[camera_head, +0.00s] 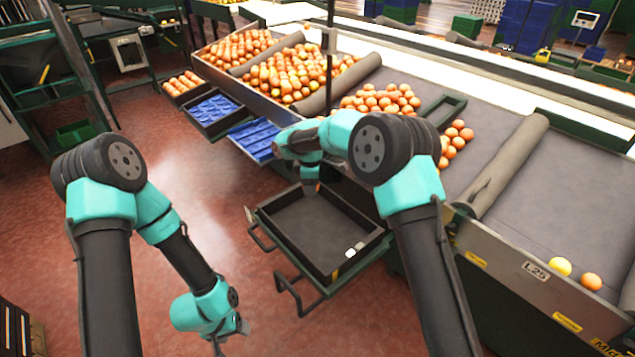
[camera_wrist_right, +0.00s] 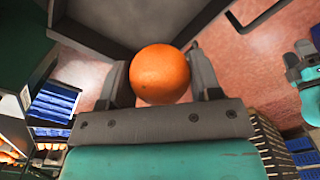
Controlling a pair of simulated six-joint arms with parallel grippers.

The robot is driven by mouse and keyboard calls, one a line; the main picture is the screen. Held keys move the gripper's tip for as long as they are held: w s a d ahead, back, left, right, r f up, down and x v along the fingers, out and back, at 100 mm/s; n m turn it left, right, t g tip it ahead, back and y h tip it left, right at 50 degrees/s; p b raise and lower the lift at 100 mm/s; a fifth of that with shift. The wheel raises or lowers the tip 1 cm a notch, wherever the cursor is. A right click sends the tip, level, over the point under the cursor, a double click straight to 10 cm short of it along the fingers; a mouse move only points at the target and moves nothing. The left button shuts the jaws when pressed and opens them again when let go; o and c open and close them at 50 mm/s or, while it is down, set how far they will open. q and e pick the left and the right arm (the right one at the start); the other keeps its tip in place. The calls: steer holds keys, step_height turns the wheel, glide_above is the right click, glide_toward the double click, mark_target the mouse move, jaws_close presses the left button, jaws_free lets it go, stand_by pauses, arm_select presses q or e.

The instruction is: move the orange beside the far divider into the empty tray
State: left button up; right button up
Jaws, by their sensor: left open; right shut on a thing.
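My right gripper (camera_wrist_right: 160,88) is shut on an orange (camera_wrist_right: 160,72), which sits between its two fingers in the right wrist view. In the head view the right gripper (camera_head: 311,186) hangs over the back part of the dark empty tray (camera_head: 305,232); the held orange is mostly hidden there by the arm. The tray's wall (camera_wrist_right: 205,20) shows close to the orange in the wrist view. My left gripper (camera_head: 232,335) is open and empty, low over the floor at the left. Padded grey dividers (camera_head: 510,160) separate the sloping bins.
Many oranges (camera_head: 285,78) fill the far bins, and a smaller group (camera_head: 457,135) lies right of my right arm. Blue-lined trays (camera_head: 212,108) stand left of the dark tray. The red floor at left is open.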

steer(key=shift+f, duration=0.1)
glide_above(312, 234)
step_height(312, 234, down, 10)
stand_by(0.6)
steer(key=shift+w, duration=0.1)
steer(key=shift+f, duration=4.15)
steer(key=shift+f, duration=1.75)
steer(key=o, duration=1.1)
